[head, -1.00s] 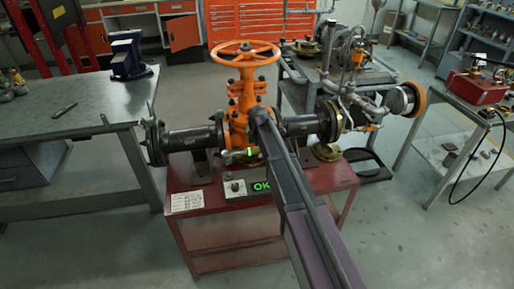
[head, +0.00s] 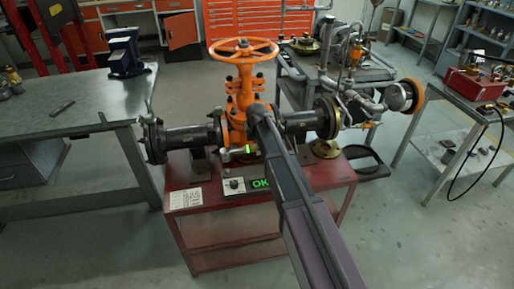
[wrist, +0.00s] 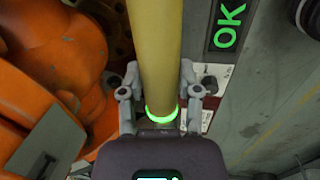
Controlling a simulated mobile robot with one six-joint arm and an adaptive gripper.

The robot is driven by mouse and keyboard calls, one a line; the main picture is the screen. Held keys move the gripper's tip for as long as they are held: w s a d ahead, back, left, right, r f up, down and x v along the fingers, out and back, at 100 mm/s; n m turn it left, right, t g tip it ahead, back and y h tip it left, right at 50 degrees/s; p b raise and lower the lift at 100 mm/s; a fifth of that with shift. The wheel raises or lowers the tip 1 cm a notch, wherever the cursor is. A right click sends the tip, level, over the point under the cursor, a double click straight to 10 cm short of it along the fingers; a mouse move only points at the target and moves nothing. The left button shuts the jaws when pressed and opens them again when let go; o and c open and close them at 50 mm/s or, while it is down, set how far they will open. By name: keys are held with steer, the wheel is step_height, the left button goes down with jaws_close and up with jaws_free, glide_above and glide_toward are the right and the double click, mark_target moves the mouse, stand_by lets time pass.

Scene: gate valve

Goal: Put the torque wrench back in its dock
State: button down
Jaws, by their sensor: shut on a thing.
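A thick yellow bar (wrist: 156,55), apparently the torque wrench, runs up from my gripper in the wrist view. A green glowing ring (wrist: 162,115) circles it near its lower end. My gripper (wrist: 158,88) has a finger on each side of the bar and is shut on it. In the head view my arm hides most of the gripper and wrench; a small green light (head: 249,148) shows beside the arm, in front of the orange gate valve (head: 241,92). I cannot make out a dock for the wrench.
The valve and its pipes stand on a red table (head: 220,232). A box with a green OK display (head: 262,184) and a white label card (head: 186,198) are at its front. A steel bench (head: 60,120) is on the left, a shelf cart (head: 455,155) on the right.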

steer(key=shift+f+b, duration=3.45)
steer(key=shift+f, duration=0.1)
steer(key=shift+c, duration=1.1)
jaws_free()
